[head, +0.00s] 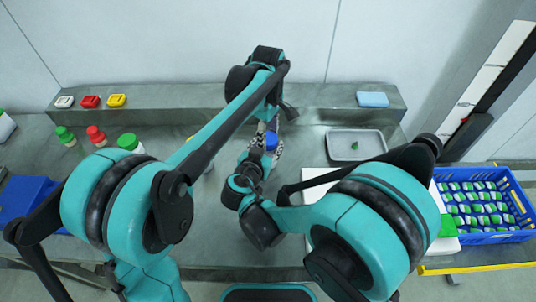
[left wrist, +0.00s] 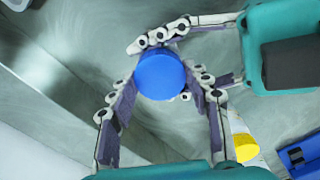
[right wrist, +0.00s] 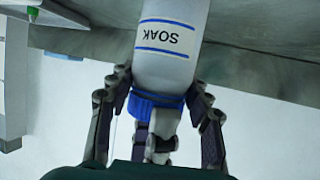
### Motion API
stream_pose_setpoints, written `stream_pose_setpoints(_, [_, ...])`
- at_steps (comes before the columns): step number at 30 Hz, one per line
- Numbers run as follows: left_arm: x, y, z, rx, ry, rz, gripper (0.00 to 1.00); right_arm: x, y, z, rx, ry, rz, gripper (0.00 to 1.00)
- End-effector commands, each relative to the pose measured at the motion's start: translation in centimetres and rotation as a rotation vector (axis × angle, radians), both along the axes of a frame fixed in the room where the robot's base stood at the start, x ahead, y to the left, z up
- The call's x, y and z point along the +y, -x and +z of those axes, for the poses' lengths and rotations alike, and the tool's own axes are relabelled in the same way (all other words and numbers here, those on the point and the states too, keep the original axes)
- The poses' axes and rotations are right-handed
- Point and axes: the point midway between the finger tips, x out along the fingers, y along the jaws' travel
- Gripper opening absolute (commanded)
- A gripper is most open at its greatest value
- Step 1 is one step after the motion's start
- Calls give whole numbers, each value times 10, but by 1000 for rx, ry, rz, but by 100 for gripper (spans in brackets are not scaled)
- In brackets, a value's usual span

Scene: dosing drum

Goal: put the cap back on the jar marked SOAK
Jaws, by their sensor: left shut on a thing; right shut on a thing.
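The jar marked SOAK (right wrist: 167,45) is white with blue stripes; its lettering is upside down in the right wrist view. The blue cap (left wrist: 160,75) is at the jar's mouth, seen from its top in the left wrist view. It also shows in the head view (head: 271,140). I cannot tell whether it is fully seated. My left gripper (left wrist: 163,85) is shut on the cap, its fingers on either side. My right gripper (right wrist: 162,85) is shut on the jar near its shoulder, just beside the cap. Fingers hide part of the cap's side.
Jars with green (head: 65,133) and red (head: 96,133) caps stand at left near a blue bin (head: 22,200). A yellow-topped container (left wrist: 245,148) is near my left gripper. A grey tray (head: 338,156) holds a green thing. A blue crate (head: 500,237) of several green-and-white items is at right.

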Motion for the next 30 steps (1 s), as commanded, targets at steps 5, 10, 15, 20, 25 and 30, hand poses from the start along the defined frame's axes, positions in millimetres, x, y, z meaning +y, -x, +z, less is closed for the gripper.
stream_pose_setpoints(5, [0,0,0,0,0,-166,14,0,0,0,0,0,0,0])
stream_pose_setpoints(10, [0,0,0,0,0,-177,14,0,0,0,0,0,0,0])
stream_pose_setpoints(15, [0,0,0,0,0,-176,67,0,0,0,0,0,0,0])
stream_pose_setpoints(20, [0,0,0,0,0,-175,69,0,0,0,0,0,0,0])
stream_pose_setpoints(25, [0,0,2,0,0,-175,69,0,0,0,0,0,0,0])
stream_pose_setpoints(30, [0,0,22,0,0,-175,69,0,0,0,0,0,0,0])
